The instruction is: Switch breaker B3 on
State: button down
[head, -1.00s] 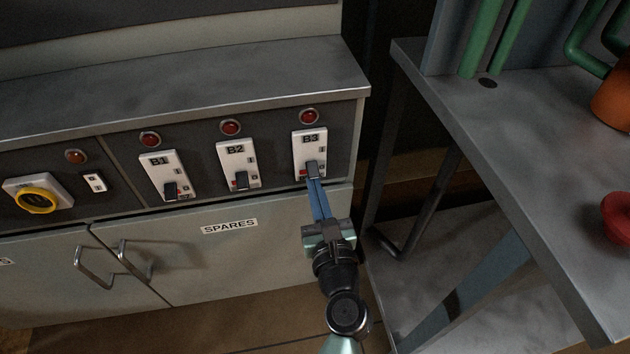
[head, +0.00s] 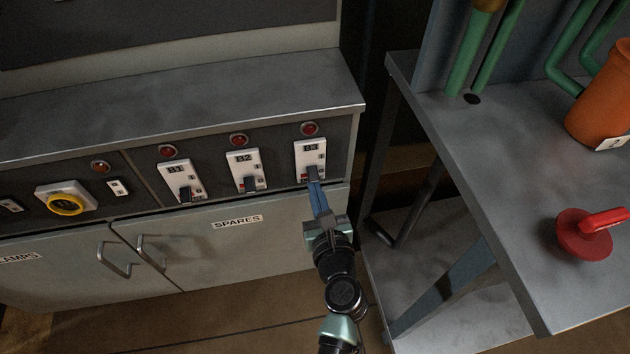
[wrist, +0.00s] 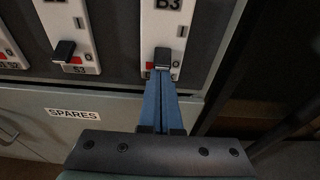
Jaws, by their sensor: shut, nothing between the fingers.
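Breaker B3 (head: 310,155) is a white plate at the right end of the panel row, with a red lamp (head: 310,129) above it. Its dark lever (wrist: 162,57) sits low on the plate, beside a red mark and below the "I" mark. My gripper (head: 314,184) is shut and empty, its blue fingertips right at the underside of the lever. It also shows in the wrist view (wrist: 161,82), where the tips meet or nearly meet the lever; I cannot tell whether they touch.
Breakers B2 (head: 245,170) and B1 (head: 179,181) stand to the left, levers low. A yellow-ringed rotary switch (head: 67,200) is further left. The cabinet door (head: 215,248) lies below. A metal table (head: 480,200) with a red valve handle (head: 585,238) stands close on the right.

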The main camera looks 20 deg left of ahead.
aim_at(312, 170)
jog(key=shift+s+d+r+g+h+p, duration=0.1)
jog(key=shift+r+g+h+p, duration=0.85)
jog(key=shift+p, duration=4.55)
jog(key=p, duration=0.3)
jog(key=shift+r+g, duration=0.25)
jog(key=shift+r, duration=0.15)
jog(key=shift+f, duration=0.25)
jog(key=shift+r, duration=0.15)
jog(key=shift+r+p, duration=0.5)
jog(key=shift+r, duration=0.2)
jog(key=shift+r, duration=0.1)
